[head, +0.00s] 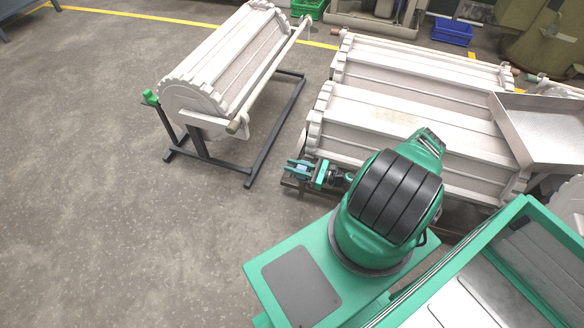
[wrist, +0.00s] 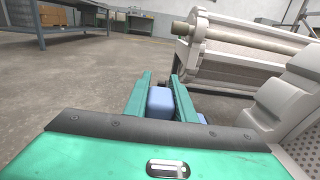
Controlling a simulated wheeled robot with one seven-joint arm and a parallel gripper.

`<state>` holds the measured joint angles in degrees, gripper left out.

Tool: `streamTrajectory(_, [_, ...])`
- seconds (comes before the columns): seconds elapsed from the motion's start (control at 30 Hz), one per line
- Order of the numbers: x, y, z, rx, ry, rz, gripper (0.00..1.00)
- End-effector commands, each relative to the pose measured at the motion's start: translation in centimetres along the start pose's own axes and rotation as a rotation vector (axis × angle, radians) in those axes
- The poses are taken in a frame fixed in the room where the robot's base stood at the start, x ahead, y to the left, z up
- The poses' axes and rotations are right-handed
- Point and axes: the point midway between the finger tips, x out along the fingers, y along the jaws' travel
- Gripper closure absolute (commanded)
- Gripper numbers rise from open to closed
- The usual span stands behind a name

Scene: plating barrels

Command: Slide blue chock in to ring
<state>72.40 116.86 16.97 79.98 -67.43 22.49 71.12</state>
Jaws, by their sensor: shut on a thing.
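My gripper (head: 301,171) is low beside the near left end of a white barrel. It is shut on a small light-blue chock (wrist: 160,103), which sits between its two green fingers in the wrist view. The near white barrel (head: 400,125) lies on its side and has a scalloped end ring (head: 318,118), close above and right of my gripper. In the wrist view a white barrel part (wrist: 288,100) stands close on the right. A second bit of blue (wrist: 202,118) shows just right of the right finger, mostly hidden. Contact between chock and ring cannot be seen.
Another white barrel (head: 225,65) lies on a dark metal stand (head: 204,160) to the left. A metal tray (head: 545,125) is at the right. A metal table (wrist: 60,25) stands far back in the wrist view. The grey floor at left is clear.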

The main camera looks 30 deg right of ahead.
Motion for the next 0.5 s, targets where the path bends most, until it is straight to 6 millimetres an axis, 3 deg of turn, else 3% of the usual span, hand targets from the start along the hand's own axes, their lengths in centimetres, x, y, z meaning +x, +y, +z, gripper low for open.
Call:
streamTrajectory(0.23, [-0.7, -3.0, 0.0, -0.004, -0.001, 0.000, 1.00])
streamTrajectory(0.5, [-0.9, -3.6, 0.1, -0.004, 0.001, -0.003, 1.00])
